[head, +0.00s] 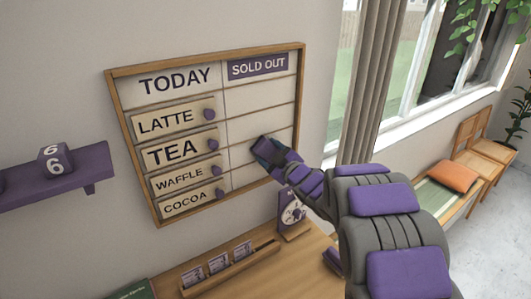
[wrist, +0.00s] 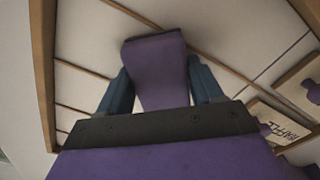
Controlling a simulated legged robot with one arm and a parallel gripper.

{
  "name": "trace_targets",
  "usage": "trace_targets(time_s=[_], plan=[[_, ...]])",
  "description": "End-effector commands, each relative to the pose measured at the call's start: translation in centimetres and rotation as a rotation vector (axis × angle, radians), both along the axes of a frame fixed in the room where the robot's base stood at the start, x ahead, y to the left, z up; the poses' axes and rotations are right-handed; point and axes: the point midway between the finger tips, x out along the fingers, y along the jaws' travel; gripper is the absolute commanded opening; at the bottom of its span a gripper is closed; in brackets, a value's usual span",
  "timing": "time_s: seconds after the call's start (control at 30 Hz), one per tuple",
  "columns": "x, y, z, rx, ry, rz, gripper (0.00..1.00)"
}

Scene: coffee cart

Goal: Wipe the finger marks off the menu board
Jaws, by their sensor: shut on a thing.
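The menu board (head: 262,98) hangs on the wall in a wooden frame, with TODAY and SOLD OUT columns. Name plates with purple knobs, LATTE, TEA, WAFFLE and COCOA, fill the left column; the right column is bare below its heading. My gripper (head: 275,152) is at the lower part of the right column, close against the board. In the wrist view, the blue fingers of my gripper (wrist: 162,88) are shut on a purple block (wrist: 157,58) facing the white board (wrist: 215,35). I cannot tell whether it touches. I can make out no finger marks; my gripper hides part of the board.
A purple shelf (head: 55,190) with a number cube (head: 55,160) juts out at left. Below the board, a wooden counter (head: 290,268) holds a card rack (head: 230,268) and a purple dial stand (head: 292,213). A curtain (head: 372,80) and window are at right.

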Motion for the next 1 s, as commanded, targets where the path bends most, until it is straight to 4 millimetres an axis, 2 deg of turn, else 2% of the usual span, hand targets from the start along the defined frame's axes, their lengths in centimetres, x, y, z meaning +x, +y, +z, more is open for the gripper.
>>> trace_targets(time_s=[0.2, 0.47, 1.0], plan=[[1.2, -1.4, 0.4, 0.001, -0.002, -0.001, 0.41], [1.8, -2.1, 0.1, 0.001, 0.000, 0.001, 0.41], [4.0, -4.9, 0.2, 0.000, -0.001, 0.001, 0.41]])
